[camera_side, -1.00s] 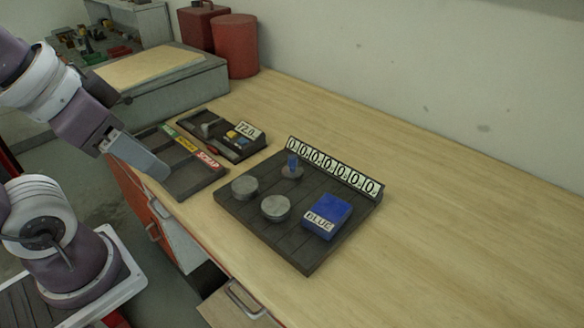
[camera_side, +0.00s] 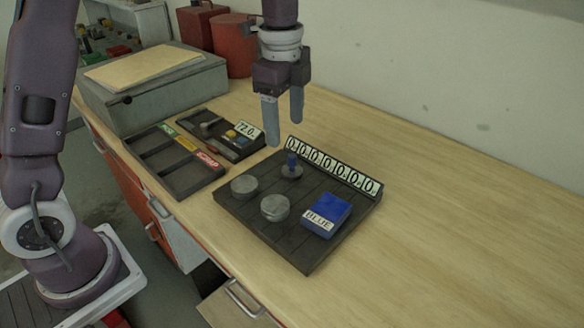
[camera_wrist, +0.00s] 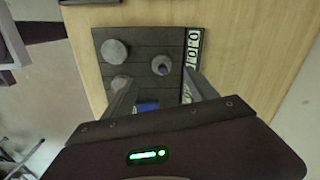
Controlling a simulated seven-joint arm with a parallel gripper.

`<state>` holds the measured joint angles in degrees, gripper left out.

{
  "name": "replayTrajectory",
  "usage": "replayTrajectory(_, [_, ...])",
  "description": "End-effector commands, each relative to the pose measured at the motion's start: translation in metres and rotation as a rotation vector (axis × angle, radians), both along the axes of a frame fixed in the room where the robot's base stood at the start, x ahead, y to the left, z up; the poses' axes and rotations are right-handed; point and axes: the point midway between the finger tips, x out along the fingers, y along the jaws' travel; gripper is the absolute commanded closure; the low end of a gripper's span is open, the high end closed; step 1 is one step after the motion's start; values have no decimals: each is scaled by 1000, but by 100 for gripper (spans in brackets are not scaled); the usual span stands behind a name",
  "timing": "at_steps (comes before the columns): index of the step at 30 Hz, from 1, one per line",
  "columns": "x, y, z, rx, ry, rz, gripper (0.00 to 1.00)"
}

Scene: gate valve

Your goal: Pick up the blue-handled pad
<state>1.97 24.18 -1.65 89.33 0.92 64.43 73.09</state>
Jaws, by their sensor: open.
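The blue-handled pad (camera_side: 291,168) stands upright on the dark slatted board, a round grey disc with a blue peg handle. It also shows in the wrist view (camera_wrist: 162,66). My gripper (camera_side: 283,132) points down, open and empty, above the far edge of the board. Its fingertips are apart from the pad and a little above and to the left of it in the side view. In the wrist view the fingers reach in from below and the pad lies beyond their tips.
Two grey discs (camera_side: 244,187) (camera_side: 275,208) and a blue box labelled BLUE (camera_side: 327,215) sit on the dark board (camera_side: 305,258). A number strip (camera_side: 335,170) stands along its back edge. The right bench is clear.

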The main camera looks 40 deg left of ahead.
Motion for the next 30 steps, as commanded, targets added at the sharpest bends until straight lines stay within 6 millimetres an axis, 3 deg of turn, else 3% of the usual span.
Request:
replayTrajectory(4, [16,-3,-23,1,37,-107,33])
replayTrajectory(15, [8,-9,-83,2,41,-111,33])
replayTrajectory(24, [9,-9,-92,2,36,-110,33])
replayTrajectory(30, [9,-9,-92,2,36,-110,72])
